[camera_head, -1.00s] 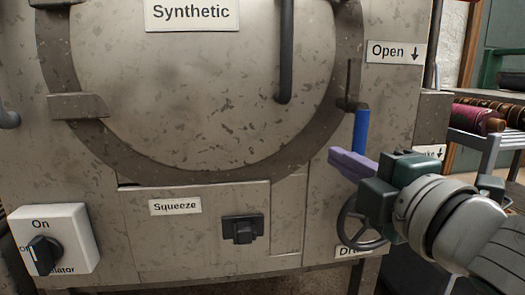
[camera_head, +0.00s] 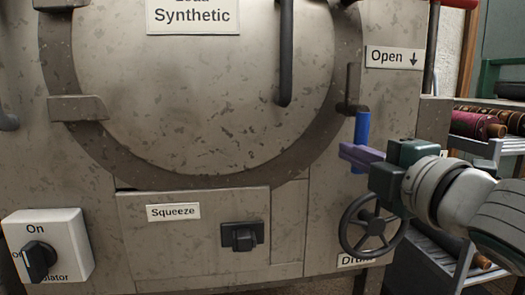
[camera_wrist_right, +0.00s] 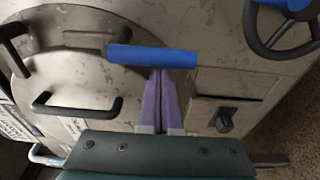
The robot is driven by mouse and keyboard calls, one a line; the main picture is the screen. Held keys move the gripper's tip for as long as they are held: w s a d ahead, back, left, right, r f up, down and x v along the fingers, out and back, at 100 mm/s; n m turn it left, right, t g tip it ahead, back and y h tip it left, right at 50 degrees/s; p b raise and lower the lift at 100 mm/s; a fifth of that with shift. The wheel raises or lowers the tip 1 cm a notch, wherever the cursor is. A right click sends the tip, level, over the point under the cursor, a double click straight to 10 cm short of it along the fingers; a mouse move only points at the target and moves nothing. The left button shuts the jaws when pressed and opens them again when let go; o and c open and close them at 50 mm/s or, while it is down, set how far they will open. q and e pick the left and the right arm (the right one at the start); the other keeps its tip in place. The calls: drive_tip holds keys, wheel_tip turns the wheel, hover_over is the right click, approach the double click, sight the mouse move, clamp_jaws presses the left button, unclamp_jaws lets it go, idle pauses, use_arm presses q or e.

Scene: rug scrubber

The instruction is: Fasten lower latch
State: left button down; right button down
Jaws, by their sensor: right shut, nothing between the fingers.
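The lower latch has a blue handle (camera_head: 362,127), upright at the lower right edge of the round door (camera_head: 210,100). My right gripper (camera_head: 346,150) has purple fingers that are shut and empty. In the head view the fingers cross in front of the handle's lower part, and a bit of blue shows below them. In the right wrist view the blue handle (camera_wrist_right: 145,56) lies across the tips of the closed fingers (camera_wrist_right: 158,74). I cannot tell whether they touch. My left gripper is not in view.
A black handwheel (camera_head: 373,225) is just below the right gripper. A vertical black door handle (camera_head: 286,55) is left of the latch. A switch box (camera_head: 50,245) is at the lower left. A rack with rolled rugs (camera_head: 480,125) stands at the right.

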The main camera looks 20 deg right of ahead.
drive_tip(key=shift+d+n+p, duration=0.2)
drive_tip(key=shift+n+p, duration=0.1)
drive_tip(key=shift+p, duration=0.05)
drive_tip(key=shift+d+f+n+p, duration=0.1)
drive_tip(key=shift+d+n+p, duration=0.05)
drive_tip(key=shift+n+p, duration=0.3)
drive_tip(key=shift+s+d, duration=0.1)
drive_tip(key=s+d+r+n+g+h+p, duration=0.1)
drive_tip(key=d+r+n+p, duration=0.3)
drive_tip(key=n+p, duration=1)
drive_tip(key=shift+s+d+n+g+h, duration=0.35)
drive_tip(key=shift+d+n+g+h, duration=0.3)
drive_tip(key=shift+d, duration=0.85)
